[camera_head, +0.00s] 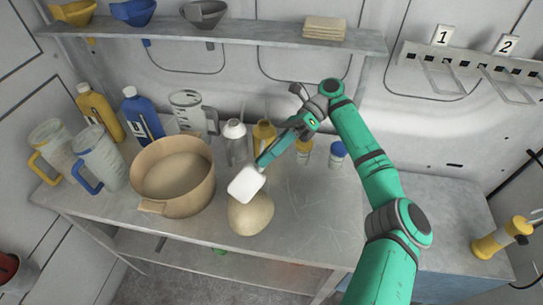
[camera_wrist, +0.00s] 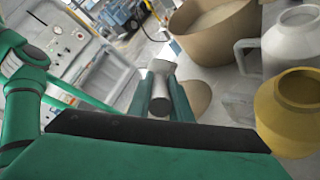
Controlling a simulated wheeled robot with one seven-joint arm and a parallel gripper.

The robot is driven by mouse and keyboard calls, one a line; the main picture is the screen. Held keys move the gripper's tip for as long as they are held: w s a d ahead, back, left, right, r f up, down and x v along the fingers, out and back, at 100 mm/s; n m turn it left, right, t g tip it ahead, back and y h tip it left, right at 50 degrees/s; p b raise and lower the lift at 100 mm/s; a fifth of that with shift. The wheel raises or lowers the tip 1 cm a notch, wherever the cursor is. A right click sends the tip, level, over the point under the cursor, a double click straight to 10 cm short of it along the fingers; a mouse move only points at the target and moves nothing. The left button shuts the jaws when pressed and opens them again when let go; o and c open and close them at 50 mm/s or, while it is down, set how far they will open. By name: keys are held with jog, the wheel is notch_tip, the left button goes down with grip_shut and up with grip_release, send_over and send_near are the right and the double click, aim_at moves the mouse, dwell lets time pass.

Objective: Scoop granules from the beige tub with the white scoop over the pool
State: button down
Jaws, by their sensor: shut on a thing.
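The beige tub (camera_head: 173,175) stands on the metal bench, full of pale granules, with a scoop-like lip at its front; it also shows in the wrist view (camera_wrist: 222,40). The pool (camera_head: 252,216) is a rounded beige patch on the bench to the right of the tub. My gripper (camera_head: 264,161) is shut on the handle of the white scoop (camera_head: 245,183). In the wrist view the grey handle (camera_wrist: 160,92) sits between my fingers. In the head view the scoop overlaps the pool's far edge; its height and any granules in it cannot be told.
Blue (camera_head: 143,117) and yellow (camera_head: 100,112) bottles and clear jugs (camera_head: 98,158) crowd the tub's left and back. A white-topped bottle (camera_head: 234,140), a yellow can (camera_head: 264,135) and small bottles (camera_head: 337,154) stand behind my gripper. The bench to the right is clear.

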jog(key=shift+w+f, duration=0.15)
jog(key=shift+w, duration=0.15)
jog(key=shift+g, duration=0.3)
dwell(1.5)
jog(key=shift+s+r+n+t+h, duration=0.4)
jog(key=shift+s+r+t+h, duration=0.1)
jog(key=shift+s+r+t, duration=0.65)
jog(key=s, duration=0.1)
jog(key=s+n+t, duration=0.1)
jog(key=s+r+t, duration=0.1)
jog(key=shift+a+r+h, duration=0.1)
jog(key=shift+a+h, duration=0.25)
jog(key=shift+h, duration=0.05)
jog(key=s+a+r+n+t+h, duration=0.1)
jog(key=s+r+n+t, duration=0.1)
jog(key=s+t, duration=0.4)
jog(key=shift+s+a+r+n+h, duration=0.15)
jog(key=shift+s+r+n+h, duration=0.15)
jog(key=shift+s+n, duration=0.35)
jog(key=shift+r, duration=0.1)
